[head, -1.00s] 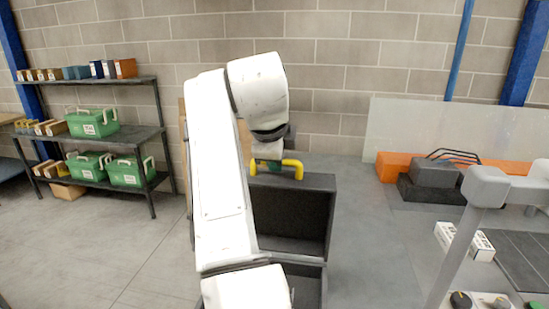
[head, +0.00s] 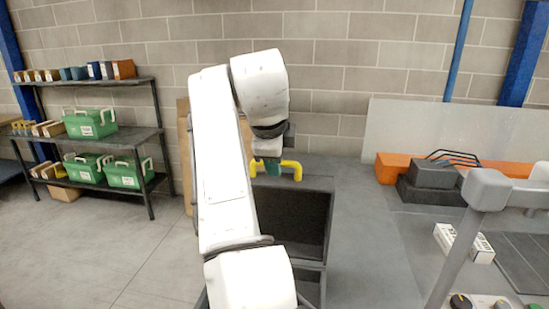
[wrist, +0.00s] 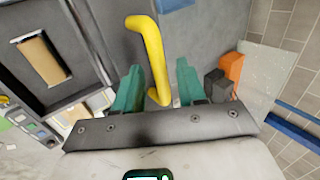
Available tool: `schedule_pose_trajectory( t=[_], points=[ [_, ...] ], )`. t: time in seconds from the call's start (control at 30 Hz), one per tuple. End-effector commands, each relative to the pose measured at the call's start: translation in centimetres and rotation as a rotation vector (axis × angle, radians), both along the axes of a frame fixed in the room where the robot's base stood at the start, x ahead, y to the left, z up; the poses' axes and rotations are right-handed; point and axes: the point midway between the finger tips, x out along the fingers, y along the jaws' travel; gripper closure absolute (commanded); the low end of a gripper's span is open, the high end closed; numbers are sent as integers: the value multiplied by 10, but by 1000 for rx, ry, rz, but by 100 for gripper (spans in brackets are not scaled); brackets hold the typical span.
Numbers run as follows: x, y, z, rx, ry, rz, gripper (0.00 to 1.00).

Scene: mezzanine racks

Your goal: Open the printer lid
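The printer (head: 312,287) is a dark grey box in the middle of the head view, partly hidden behind my arm. Its lid (head: 318,184) appears to stand raised, with a dark hollow side facing the head camera. A bent yellow handle (head: 292,166) is at the lid's top edge; it also shows in the wrist view (wrist: 152,45). My gripper (head: 268,168) is at the handle. In the wrist view its green fingers (wrist: 157,85) are apart on either side of the handle, with gaps visible. A brown roll (wrist: 40,59) shows in a dark recess.
A shelf rack (head: 150,133) with green boxes stands at the left. At the right are orange and dark boxes (head: 434,174), a grey frame (head: 486,190) and a white box (head: 463,242). The floor left of the printer (head: 120,245) is clear.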

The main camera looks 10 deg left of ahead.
Motion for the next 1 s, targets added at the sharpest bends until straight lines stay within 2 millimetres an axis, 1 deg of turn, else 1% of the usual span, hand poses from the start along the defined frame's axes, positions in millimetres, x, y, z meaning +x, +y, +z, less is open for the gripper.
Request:
schedule_pose_trajectory(
  t=[0.23, 0.37, 0.47, 0.7, 0.8, 0.9, 1.0],
  points=[
    [0, 0, -1, 0, 2, -1, 59],
    [-5, 1, 6, 2, -2, 0, 59],
    [-13, 0, 17, 3, -2, 1, 59],
    [-38, -1, 57, 3, -2, 1, 59],
    [-47, -1, 71, 2, -1, 0, 59],
    [-53, -1, 81, 1, 0, 0, 59],
    [-57, -2, 87, 1, 0, -1, 59]
  ],
)
